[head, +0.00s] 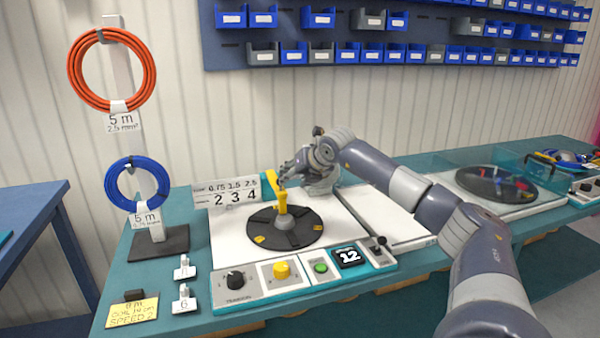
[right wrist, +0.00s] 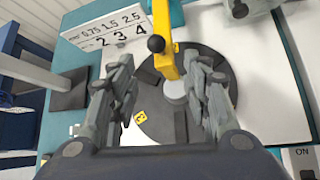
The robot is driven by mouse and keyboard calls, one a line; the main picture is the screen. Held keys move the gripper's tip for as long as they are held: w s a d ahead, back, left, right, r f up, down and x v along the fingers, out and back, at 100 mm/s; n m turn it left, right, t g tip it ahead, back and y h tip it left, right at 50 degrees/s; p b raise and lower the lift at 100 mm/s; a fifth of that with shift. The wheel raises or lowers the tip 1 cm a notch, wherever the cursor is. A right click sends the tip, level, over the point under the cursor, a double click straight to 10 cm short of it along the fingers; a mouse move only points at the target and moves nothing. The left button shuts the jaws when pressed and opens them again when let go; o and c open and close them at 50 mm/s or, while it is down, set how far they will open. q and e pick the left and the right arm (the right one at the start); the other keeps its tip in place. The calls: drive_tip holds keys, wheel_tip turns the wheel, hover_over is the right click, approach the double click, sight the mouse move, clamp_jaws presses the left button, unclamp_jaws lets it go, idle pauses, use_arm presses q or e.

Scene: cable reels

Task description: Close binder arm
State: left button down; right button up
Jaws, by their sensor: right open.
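The yellow binder arm (head: 282,204) stands over the black reel disc (head: 263,228) on the white machine plate. In the right wrist view the binder arm (right wrist: 165,40) has a black ball knob (right wrist: 156,44) and reaches over the disc (right wrist: 215,65). My right gripper (head: 284,180) is beside the top of the binder arm in the head view. In the right wrist view its two fingers (right wrist: 160,80) are spread apart with nothing clamped between them. The arm's yellow end lies just ahead of and between the fingers. I cannot tell whether a finger touches it. My left gripper is not in view.
A control panel with a black knob (head: 235,279) and a counter (head: 348,256) runs along the front. A stand with orange (head: 73,68) and blue (head: 110,184) cable coils is at left. A second disc under a clear cover (head: 480,160) is at right.

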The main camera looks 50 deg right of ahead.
drive_tip(key=v, duration=0.3)
drive_tip(key=shift+s+r, duration=0.1)
drive_tip(key=shift+r, duration=0.15)
idle(0.4)
